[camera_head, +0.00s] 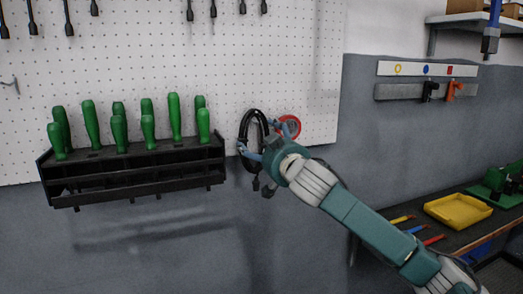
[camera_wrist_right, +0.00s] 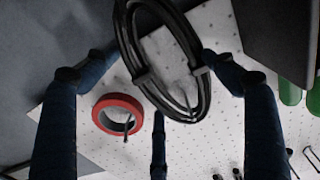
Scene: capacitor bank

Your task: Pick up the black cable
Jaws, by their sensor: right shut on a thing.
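The black cable (camera_head: 243,128) is a coiled loop in front of the pegboard, just right of the screwdriver rack. My right gripper (camera_head: 262,152) reaches it from the lower right and is shut on it. In the right wrist view the cable (camera_wrist_right: 134,45) is an upright oval coil with ties around it, between the dark blue fingers of my right gripper (camera_wrist_right: 157,75). Whether the coil still touches a peg is not clear. My left gripper is not in view.
A red tape roll (camera_head: 291,126) hangs on the pegboard (camera_head: 300,60) close to the right of the cable. A black rack (camera_head: 135,175) with several green-handled tools is at left. A yellow tray (camera_head: 458,211) lies on the bench at right. The grey wall below the cable is clear.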

